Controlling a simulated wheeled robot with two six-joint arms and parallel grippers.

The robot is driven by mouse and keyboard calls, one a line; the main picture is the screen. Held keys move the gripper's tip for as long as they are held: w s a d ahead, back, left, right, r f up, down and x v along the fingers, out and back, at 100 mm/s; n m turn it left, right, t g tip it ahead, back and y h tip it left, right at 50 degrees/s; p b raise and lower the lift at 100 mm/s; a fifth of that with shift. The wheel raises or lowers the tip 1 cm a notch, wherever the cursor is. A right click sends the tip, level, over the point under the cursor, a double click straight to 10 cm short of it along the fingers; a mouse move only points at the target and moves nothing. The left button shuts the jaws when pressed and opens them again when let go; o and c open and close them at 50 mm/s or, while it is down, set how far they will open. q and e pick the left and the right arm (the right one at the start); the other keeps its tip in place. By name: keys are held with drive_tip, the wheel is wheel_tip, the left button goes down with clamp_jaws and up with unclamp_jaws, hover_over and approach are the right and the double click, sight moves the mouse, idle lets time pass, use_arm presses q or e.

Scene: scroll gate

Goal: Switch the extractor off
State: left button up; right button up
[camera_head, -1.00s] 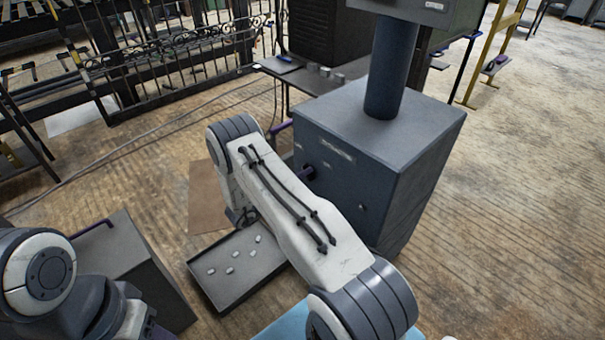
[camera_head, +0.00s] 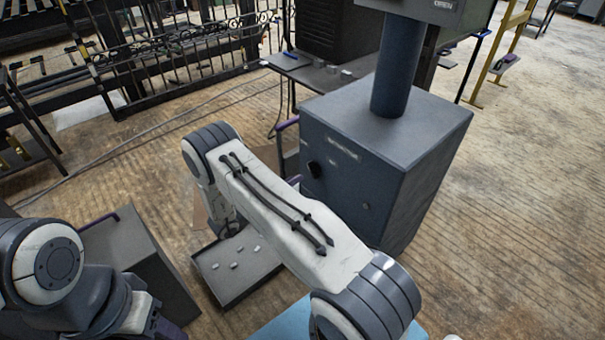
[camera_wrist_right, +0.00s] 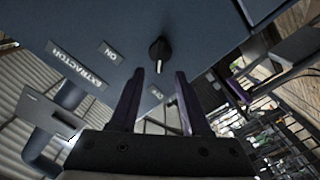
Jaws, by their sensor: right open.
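The extractor (camera_head: 345,185) is a dark blue-grey cabinet with a thick pipe on top.
A grey tray (camera_head: 208,279) with several small pale pieces lies on the floor before the cabinet. A grey box (camera_head: 150,255) with a purple handle stands left of it. A dark table (camera_head: 300,68) is behind.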

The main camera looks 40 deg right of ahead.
drive_tip(key=shift+s+a, duration=0.15)
drive_tip(key=shift+a, duration=1.7)
